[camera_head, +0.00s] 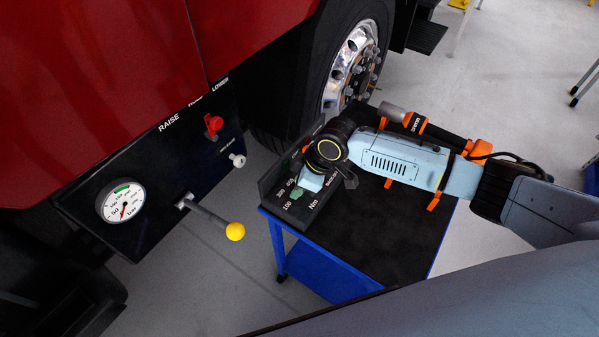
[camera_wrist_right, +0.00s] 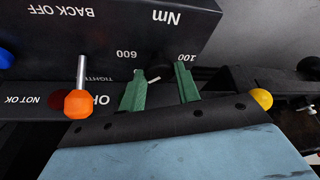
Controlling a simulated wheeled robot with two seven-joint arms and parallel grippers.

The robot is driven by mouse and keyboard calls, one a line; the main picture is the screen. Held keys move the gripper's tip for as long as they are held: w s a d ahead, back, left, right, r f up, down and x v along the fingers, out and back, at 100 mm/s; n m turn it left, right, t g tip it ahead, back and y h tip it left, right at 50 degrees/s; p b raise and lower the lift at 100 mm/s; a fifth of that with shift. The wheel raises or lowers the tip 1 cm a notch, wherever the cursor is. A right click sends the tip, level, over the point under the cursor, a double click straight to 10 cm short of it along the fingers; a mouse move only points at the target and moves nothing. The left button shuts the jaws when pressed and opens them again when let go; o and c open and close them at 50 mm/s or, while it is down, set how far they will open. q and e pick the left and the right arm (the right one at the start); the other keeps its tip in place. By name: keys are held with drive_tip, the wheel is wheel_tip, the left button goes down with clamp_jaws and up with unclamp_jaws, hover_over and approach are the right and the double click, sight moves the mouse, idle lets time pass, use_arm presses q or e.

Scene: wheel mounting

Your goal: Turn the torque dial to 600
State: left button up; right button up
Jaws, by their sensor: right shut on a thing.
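The torque dial (camera_wrist_right: 160,66) is a dark round knob on the black control box, with a short white mark near it. In the right wrist view it sits between the green fingers of my right gripper (camera_wrist_right: 160,76), which is shut on it. The labels 600 and 100 show upside down on either side, with Nm above. In the head view my right gripper (camera_head: 297,192) reaches down onto the box (camera_head: 325,205) and hides the dial. Which number the dial's mark points at I cannot tell. My left gripper is not in view.
The box stands on a blue cart with a black top (camera_head: 370,245). An orange-tipped lever (camera_wrist_right: 78,101) is close beside the fingers. A truck wheel (camera_head: 350,65) is behind the box. A panel with a gauge (camera_head: 122,202) and yellow-knobbed lever (camera_head: 235,231) is at left.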

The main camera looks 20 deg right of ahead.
drive_tip(key=m+p, duration=0.2)
drive_tip(key=p, duration=0.1)
drive_tip(key=shift+s+a+r+t, duration=0.1)
drive_tip(key=shift+s+r+t, duration=0.05)
drive_tip(key=shift+r+t, duration=0.15)
drive_tip(key=m+p, duration=0.2)
drive_tip(key=m+t+h+p, duration=0.1)
drive_tip(key=m+p, duration=0.1)
drive_tip(key=p, duration=0.1)
drive_tip(key=shift+a+f+h+p, duration=0.1)
drive_tip(key=shift+h+p, duration=0.2)
drive_tip(key=shift+f+m+h+p, duration=0.15)
drive_tip(key=shift+m+h+p, duration=0.15)
drive_tip(key=shift+m+p, duration=0.65)
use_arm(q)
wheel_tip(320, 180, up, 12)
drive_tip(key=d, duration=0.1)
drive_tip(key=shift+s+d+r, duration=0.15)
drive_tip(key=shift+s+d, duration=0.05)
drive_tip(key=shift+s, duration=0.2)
use_arm(e)
drive_tip(key=shift+m, duration=0.55)
use_arm(q)
drive_tip(key=shift+p, duration=0.3)
use_arm(e)
drive_tip(key=shift+f+t, duration=0.1)
drive_tip(key=shift+t, duration=0.2)
drive_tip(key=o, duration=0.9)
drive_tip(key=shift+o, duration=0.2)
